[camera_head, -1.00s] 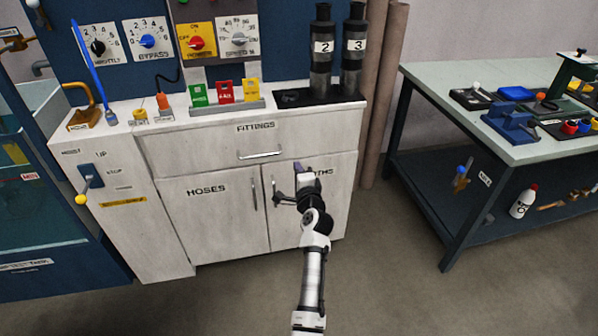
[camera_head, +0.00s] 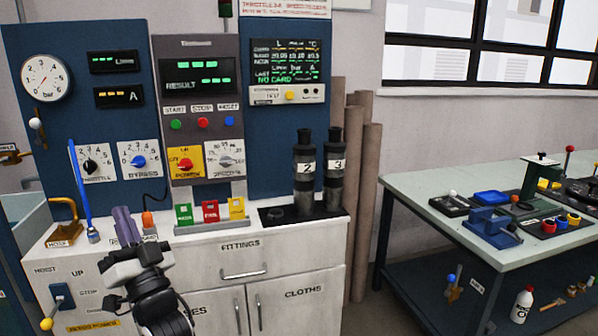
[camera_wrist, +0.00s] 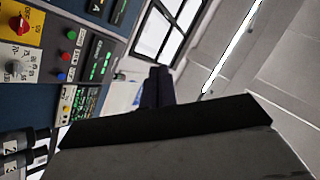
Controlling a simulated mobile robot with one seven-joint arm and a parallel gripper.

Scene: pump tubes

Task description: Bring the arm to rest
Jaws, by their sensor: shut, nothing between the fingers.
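My gripper (camera_head: 126,226) is at the lower left of the head view, in front of the left part of the white cabinet's top (camera_head: 195,238). Its two dark purple-grey fingers point up and are shut together with nothing between them. My wrist and forearm hide part of the cabinet front below. In the wrist view the shut fingers (camera_wrist: 158,88) stand in the middle, with the window and ceiling beyond them. I see no contact with the cabinet or panel, though the exact gap to the small items behind the fingers cannot be told.
A blue tube (camera_head: 82,190) and a brass hook (camera_head: 66,218) stand left of my gripper. Green, red and yellow tags (camera_head: 210,211) and black cylinders 2 (camera_head: 304,180) and 3 (camera_head: 334,170) stand to the right. A workbench (camera_head: 420,205) is farther right, with open floor before it.

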